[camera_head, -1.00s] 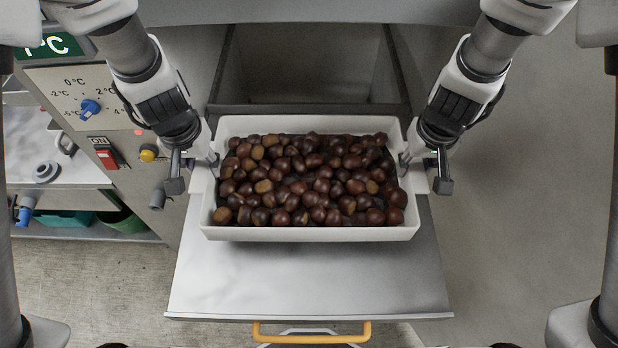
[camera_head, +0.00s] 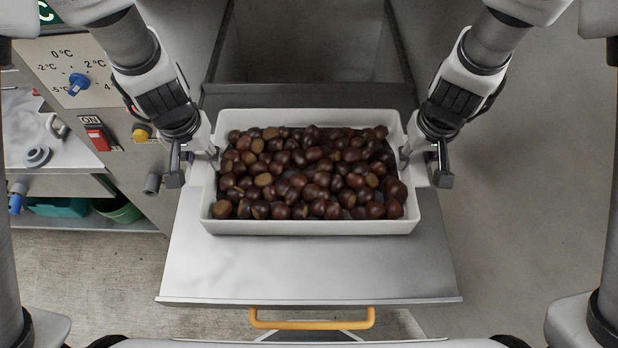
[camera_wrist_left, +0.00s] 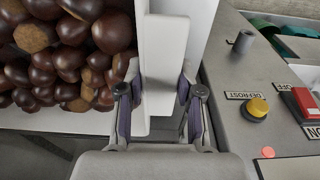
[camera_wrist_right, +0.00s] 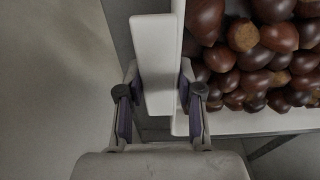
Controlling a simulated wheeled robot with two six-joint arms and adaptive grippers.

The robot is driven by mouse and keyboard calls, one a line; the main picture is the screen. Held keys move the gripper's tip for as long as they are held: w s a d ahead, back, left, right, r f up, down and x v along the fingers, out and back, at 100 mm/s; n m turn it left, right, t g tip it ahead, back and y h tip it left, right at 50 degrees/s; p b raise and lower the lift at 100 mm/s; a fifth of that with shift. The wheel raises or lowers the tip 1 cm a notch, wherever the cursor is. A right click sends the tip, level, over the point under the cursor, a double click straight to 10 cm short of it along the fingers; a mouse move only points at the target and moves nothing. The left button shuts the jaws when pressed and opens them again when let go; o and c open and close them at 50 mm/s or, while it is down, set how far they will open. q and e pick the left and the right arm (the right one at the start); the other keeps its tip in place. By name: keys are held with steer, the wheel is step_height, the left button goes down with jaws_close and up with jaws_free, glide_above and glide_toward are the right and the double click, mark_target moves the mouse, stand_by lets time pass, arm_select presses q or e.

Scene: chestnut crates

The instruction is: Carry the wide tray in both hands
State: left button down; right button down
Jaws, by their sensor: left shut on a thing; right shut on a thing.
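A wide white tray (camera_head: 310,228) full of brown chestnuts is in the middle of the head view, looking roughly level. My left gripper (camera_head: 205,165) is shut on its left end, and my right gripper (camera_head: 412,165) is shut on its right end. In the left wrist view the fingers (camera_wrist_left: 158,100) clasp the white end piece of the tray (camera_wrist_left: 160,60). In the right wrist view the fingers (camera_wrist_right: 160,100) clasp the opposite end piece (camera_wrist_right: 152,60). The fingertips are partly hidden behind these white pieces.
A metal shelf (camera_head: 300,270) with a yellow handle (camera_head: 310,322) lies beneath and in front of the tray. An open grey bin (camera_head: 310,40) is behind it. A control panel with a blue knob (camera_head: 78,84) and red switch (camera_head: 98,138) stands left. Floor at right is clear.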

arm_select(q)
steer(key=c, duration=0.7)
jaws_free()
steer(key=shift+f, duration=0.2)
steer(key=shift+c, duration=0.2)
arm_select(e)
steer(key=c, duration=0.7)
jaws_free()
steer(key=shift+f, duration=0.2)
steer(key=shift+c, duration=0.2)
arm_select(q)
steer(key=shift+s+r, duration=0.1)
steer(key=shift+s, duration=0.05)
arm_select(e)
steer(key=shift+s+r, duration=0.1)
steer(key=shift+s, duration=0.05)
arm_select(q)
steer(key=shift+r, duration=0.25)
arm_select(e)
steer(key=shift+r, duration=0.25)
arm_select(q)
step_height(320, 180, up, 11)
steer(key=s, duration=0.1)
steer(key=shift+s+r, duration=0.2)
steer(key=shift+s, duration=0.05)
arm_select(e)
step_height(320, 180, up, 12)
steer(key=s, duration=0.1)
steer(key=shift+s+f, duration=0.25)
